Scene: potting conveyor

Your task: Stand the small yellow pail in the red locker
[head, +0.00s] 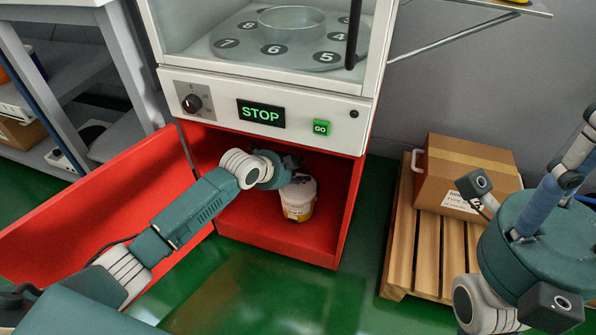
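The red locker (275,235) is the open compartment under the white machine, with its red door (110,205) swung out to the left. A small pail (298,198), whitish on top with a yellow band below, stands upright inside, right of the middle. My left arm reaches in over the door. My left gripper (290,166) is dark and sits at the pail's top, partly in shadow. I cannot tell whether its fingers touch the pail or are open. My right arm shows at the right edge, but its fingers do not show.
The machine's front (275,110) has a dial, a STOP display and a GO button above the locker. A cardboard box (465,165) stands on a wooden pallet (427,250) at right. A grey shelf (60,110) is at left. Green floor (290,300) in front is clear.

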